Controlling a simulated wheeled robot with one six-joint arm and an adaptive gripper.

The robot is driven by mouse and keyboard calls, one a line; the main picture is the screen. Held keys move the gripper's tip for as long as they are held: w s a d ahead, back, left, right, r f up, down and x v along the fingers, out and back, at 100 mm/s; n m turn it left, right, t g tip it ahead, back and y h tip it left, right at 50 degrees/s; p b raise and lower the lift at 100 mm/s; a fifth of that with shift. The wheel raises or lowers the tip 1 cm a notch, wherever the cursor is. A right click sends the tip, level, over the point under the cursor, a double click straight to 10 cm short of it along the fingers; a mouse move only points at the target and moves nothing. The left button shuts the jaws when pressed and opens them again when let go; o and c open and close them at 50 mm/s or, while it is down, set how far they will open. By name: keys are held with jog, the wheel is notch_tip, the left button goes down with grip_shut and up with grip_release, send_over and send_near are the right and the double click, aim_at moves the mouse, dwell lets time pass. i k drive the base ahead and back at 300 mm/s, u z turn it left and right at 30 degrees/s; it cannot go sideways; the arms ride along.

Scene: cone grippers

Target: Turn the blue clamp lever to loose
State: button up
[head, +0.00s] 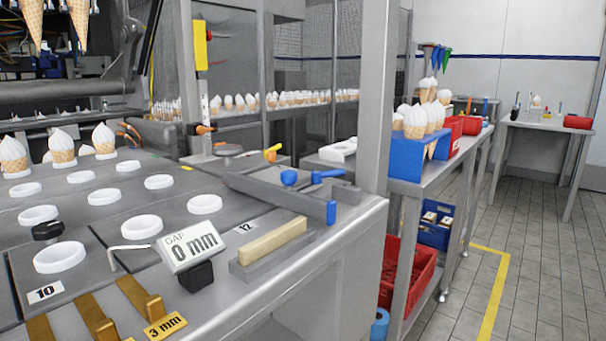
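The blue clamp lever (325,175) sits on the grey rail fixture at the right part of the machine deck. I cannot tell from this view whether the clamp is loose or tight. My gripper is not in view.
A display reading 0 mm (192,243), a wooden block (260,241), a hex key (127,250) and brass gauges (141,299) lie in front. A steel post (377,95) rises close right of the lever. White rings cover the left deck.

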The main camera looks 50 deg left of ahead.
aim_at(317, 176)
jog(key=k, duration=0.35)
jog(key=u, duration=0.75)
